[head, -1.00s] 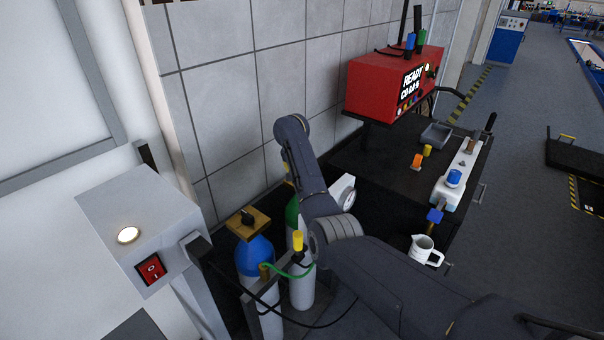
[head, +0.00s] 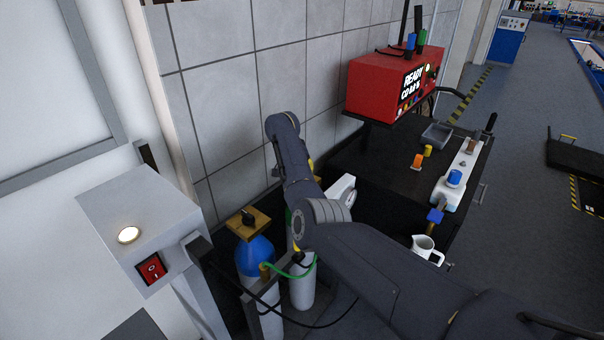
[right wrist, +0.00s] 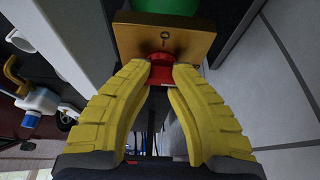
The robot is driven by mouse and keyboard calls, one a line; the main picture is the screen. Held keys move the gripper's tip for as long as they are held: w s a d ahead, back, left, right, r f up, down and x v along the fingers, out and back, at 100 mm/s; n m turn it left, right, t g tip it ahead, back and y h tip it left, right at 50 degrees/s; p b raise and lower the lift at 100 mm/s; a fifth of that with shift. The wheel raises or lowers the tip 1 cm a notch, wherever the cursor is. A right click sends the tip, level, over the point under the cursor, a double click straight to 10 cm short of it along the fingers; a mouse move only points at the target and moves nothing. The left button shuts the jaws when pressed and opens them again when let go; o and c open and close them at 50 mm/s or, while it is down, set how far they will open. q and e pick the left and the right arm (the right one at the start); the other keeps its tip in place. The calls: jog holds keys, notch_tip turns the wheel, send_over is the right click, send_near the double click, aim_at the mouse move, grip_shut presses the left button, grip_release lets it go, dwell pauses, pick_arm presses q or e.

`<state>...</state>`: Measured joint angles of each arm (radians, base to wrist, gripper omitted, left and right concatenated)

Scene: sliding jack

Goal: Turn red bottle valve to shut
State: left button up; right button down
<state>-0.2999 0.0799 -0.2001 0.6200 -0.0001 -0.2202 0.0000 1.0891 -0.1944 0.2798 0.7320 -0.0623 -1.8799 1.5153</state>
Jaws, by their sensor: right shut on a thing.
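In the right wrist view, the red valve (right wrist: 158,59) sits in front of a brass-coloured block with a small keyhole-like mark (right wrist: 166,38). The green bottle (right wrist: 165,6) shows just beyond that block. My right gripper (right wrist: 163,73) has its two yellow ridged fingers closed on the red valve, one on each side. In the head view my right arm covers the red valve and the gripper. Only a sliver of the green bottle (head: 289,228) shows there, behind my arm. My left gripper is in neither view.
A blue-topped bottle (head: 255,255) with a brass block and black knob stands left of my arm, with green and black hoses nearby. The tiled wall (head: 210,90) is close behind. A red unit (head: 385,85) and a black bench (head: 375,170) stand to the right.

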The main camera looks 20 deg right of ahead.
jog(key=shift+s+a+f, duration=0.2)
jog(key=shift+f, duration=0.25)
jog(key=c, duration=1)
grip_release()
jog(key=shift+c, duration=0.2)
jog(key=shift+o, duration=1.6)
jog(key=shift+w+r, duration=0.1)
jog(key=shift+w, duration=0.05)
jog(key=shift+r, duration=0.2)
jog(key=shift+a+r, duration=0.15)
jog(key=shift+r, duration=0.3)
jog(key=v, duration=1.1)
